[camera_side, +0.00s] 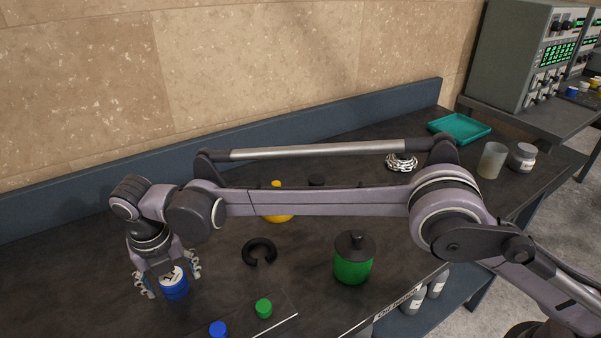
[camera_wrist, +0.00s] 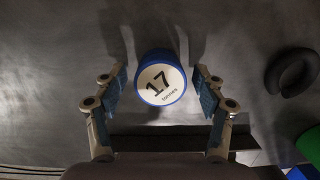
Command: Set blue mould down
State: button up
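The blue mould (camera_side: 178,291) is a short blue cylinder with a white top. In the wrist view my gripper (camera_wrist: 159,95) is open. A gap shows between each blue finger pad and the mould, so neither finger touches it. The mould's underside is hidden.
A black split ring (camera_side: 259,252) lies right of my gripper, with a dark-topped green cylinder (camera_side: 354,265) farther right. A blue button (camera_side: 218,329) and green button (camera_side: 264,308) are near the front. A yellow object (camera_side: 278,216) is partly behind my arm. A teal tray (camera_side: 460,128) is far right.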

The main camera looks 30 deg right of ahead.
aim_at(172, 284)
notch_tip(172, 284, up, 12)
jog(key=s, duration=0.2)
jog(key=d+r+m+t+y, duration=0.1)
jog(key=d+r+m, duration=0.3)
jog(key=d+m, duration=0.7)
jog(key=d+r+m+t, duration=0.1)
jog(key=d+r+m, duration=0.4)
jog(key=d, duration=1)
jog(key=s+d+f+m+t, duration=0.1)
jog(key=s+d+f+m, duration=0.5)
jog(key=s+d+m, duration=0.2)
jog(key=s+d+f+m+t, duration=0.2)
jog(key=s+d+f+m, duration=0.3)
jog(key=s+d+m, duration=0.3)
jog(key=d+m, duration=0.4)
jog(key=shift+s+f+h, duration=0.4)
